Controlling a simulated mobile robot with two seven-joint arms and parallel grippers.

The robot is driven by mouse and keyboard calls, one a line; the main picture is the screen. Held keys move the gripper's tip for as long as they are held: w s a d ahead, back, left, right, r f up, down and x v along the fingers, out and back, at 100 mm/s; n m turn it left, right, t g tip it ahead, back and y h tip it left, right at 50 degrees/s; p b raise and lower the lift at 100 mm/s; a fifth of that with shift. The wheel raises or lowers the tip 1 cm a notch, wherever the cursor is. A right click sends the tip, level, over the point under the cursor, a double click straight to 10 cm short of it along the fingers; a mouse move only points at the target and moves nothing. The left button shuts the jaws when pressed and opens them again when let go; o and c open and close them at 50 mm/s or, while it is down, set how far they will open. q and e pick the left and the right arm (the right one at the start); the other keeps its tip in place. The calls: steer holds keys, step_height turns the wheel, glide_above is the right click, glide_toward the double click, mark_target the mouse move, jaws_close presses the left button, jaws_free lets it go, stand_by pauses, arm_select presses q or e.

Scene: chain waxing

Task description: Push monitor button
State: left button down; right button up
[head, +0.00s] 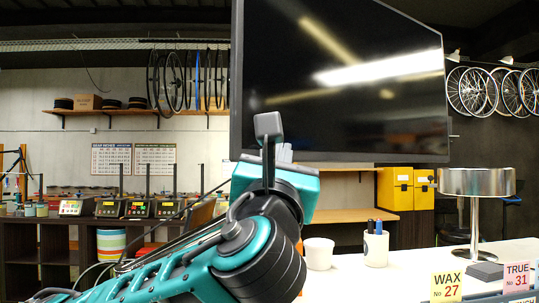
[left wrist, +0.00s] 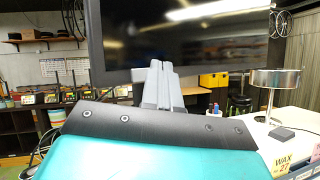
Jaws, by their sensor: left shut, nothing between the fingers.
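A large monitor (head: 345,85) with a dark, reflective screen fills the upper middle of the head view; it also shows in the left wrist view (left wrist: 215,40). I cannot make out a button on it. My left gripper (head: 268,126) is raised in front of the monitor's lower left corner in the head view, shut and empty. In the left wrist view its closed fingers (left wrist: 160,68) overlap the screen's lower edge. I cannot tell whether the fingertips touch the monitor. My right gripper is in neither view.
A white table (head: 350,285) lies below the monitor. On it stand a white mug (head: 318,254), a pen cup (head: 376,249), a metal lamp (head: 476,182) and number cards (head: 446,287). Yellow boxes (head: 395,188) sit on a shelf behind. The space right of my arm, above the table, is clear.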

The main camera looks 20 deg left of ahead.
arm_select(q)
steer(key=shift+s+d, duration=2.05)
steer(key=shift+d, duration=0.05)
